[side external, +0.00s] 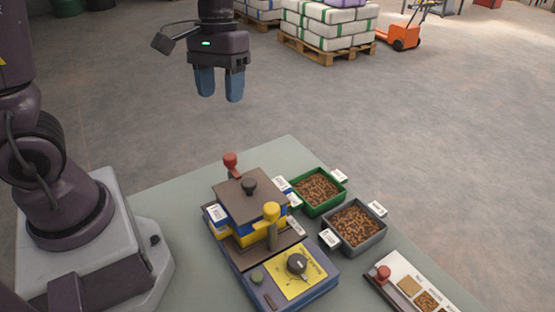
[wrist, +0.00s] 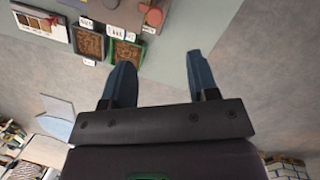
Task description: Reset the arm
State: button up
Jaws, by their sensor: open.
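My gripper (side external: 219,88) hangs in the air above and behind the far part of the table in the side external view. Its two blue fingers point down, are apart and hold nothing. In the wrist view my gripper (wrist: 155,75) also shows open, with only floor and table edge between and beyond the fingers. The sack filler machine (side external: 262,230) stands on the table, well below and apart from my gripper. It has a brown lid with a black knob, a red-knobbed lever, a yellow-knobbed lever and a yellow panel with a black dial.
A green tray (side external: 345,183) and a grey tray (side external: 382,240), both with brown pellets, sit right of the machine. A white sample board (side external: 405,280) with a red knob lies at the front right. A pallet of sacks (side external: 330,30) and an orange pallet truck (side external: 400,38) stand behind on the floor.

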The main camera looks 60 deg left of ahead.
jog(key=s+d+r+m+t+y, duration=0.1)
jog(key=s+d+r+m+t, duration=0.3)
jog(key=s+r+t, duration=0.3)
jog(key=shift+s+d+r+m+y, duration=0.2)
jog(key=shift+s+r+m+y, duration=0.3)
jog(key=shift+s+m, duration=0.5)
jog(key=shift+s, duration=0.15)
dwell(0.7)
